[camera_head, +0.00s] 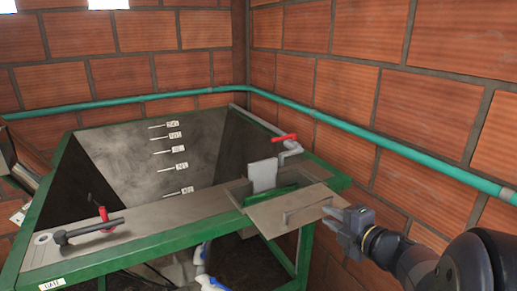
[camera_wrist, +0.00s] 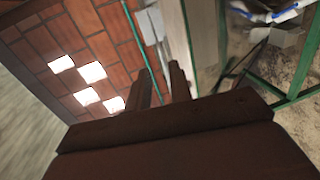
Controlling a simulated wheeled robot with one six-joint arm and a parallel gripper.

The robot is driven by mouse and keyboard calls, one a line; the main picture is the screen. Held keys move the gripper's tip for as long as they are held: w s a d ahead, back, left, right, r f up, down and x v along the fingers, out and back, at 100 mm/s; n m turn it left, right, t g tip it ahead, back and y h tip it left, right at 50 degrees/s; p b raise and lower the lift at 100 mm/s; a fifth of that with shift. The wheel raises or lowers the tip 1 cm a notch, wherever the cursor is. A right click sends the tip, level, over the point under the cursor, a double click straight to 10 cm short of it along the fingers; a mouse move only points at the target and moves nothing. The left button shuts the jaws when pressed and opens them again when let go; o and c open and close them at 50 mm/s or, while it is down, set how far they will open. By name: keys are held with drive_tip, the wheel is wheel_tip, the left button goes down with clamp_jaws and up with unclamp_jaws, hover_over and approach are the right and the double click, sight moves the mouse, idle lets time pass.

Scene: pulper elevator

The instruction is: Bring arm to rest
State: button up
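My arm comes in from the lower right of the head view. My gripper (camera_head: 342,219) is at the right end of a flat metal plate with a handle (camera_head: 290,212). I cannot tell whether it touches the plate. In the wrist view the two dark fingers of my gripper (camera_wrist: 162,82) stand apart, with wall and pipe seen between them and nothing held.
A green-framed metal hopper (camera_head: 150,165) fills the middle, with a red-handled lever (camera_head: 103,214) in front and a red-handled valve (camera_head: 284,138) at the back right. A teal pipe (camera_head: 395,152) runs along the brick wall (camera_head: 430,100), close behind my arm.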

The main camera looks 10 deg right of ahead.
sight(312, 204)
drive_tip(key=p+x, duration=0.1)
drive_tip(key=x, duration=0.9)
drive_tip(key=shift+w+a+r, duration=0.1)
drive_tip(key=shift+w+a, duration=0.05)
drive_tip(key=shift+w, duration=0.15)
